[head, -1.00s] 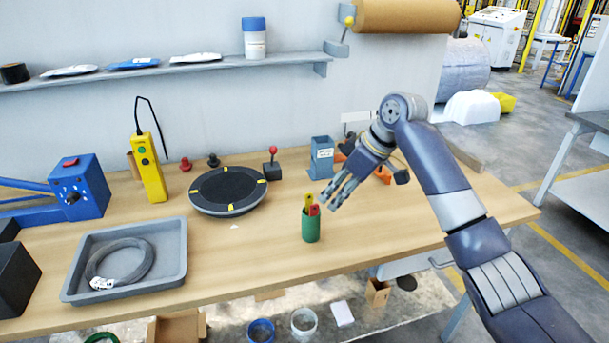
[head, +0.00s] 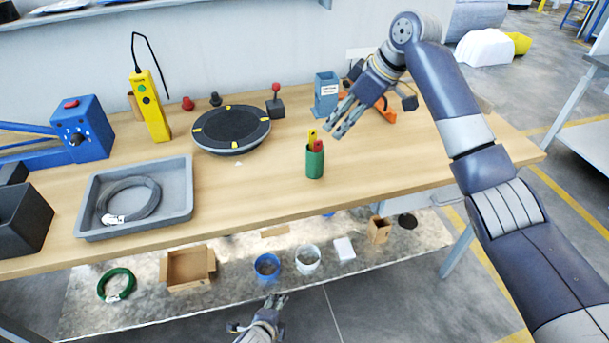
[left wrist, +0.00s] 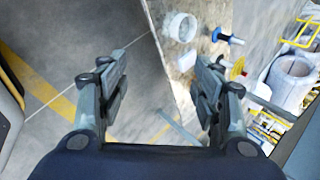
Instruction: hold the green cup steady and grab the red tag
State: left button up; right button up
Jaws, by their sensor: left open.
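The green cup (head: 315,164) stands upright on the wooden table near its front edge. The red tag (head: 318,147) stands in the cup with its top above the rim, beside a yellow tag (head: 312,135). My right gripper (head: 335,124) is open and empty, above and just right of the cup, pointing down-left and apart from it. My left gripper (head: 276,301) is low in front of the table, below the tabletop. In the left wrist view my left gripper (left wrist: 160,72) is open with nothing between its fingers; neither cup nor tag shows there.
A round black turntable (head: 231,128) and a grey tray (head: 179,208) with a coil lie left of the cup. A blue holder (head: 326,94) stands behind it. The lower shelf (head: 220,300) holds a cardboard box and small containers. The tabletop around the cup is clear.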

pick_arm(q)
jog(key=w+d+r+m+t+h, duration=0.1)
jog(key=w+d+r+m+t, duration=0.3)
jog(key=r, duration=0.8)
jog(key=w+d+r+m, duration=0.25)
jog(key=r+m, duration=0.25)
jog(key=r, duration=0.6)
jog(key=w+d+r+m+t+h, duration=0.1)
jog(key=w+d+r+m+t, duration=0.25)
jog(key=r, duration=0.85)
jog(key=m+g, duration=0.2)
jog(key=m, duration=0.4)
send_near(312, 164)
jog(key=shift+w+d+f+y, duration=0.2)
jog(key=shift+w+d+y, duration=0.1)
jog(key=shift+w, duration=0.55)
jog(key=x, duration=1)
jog(key=shift+d, duration=0.1)
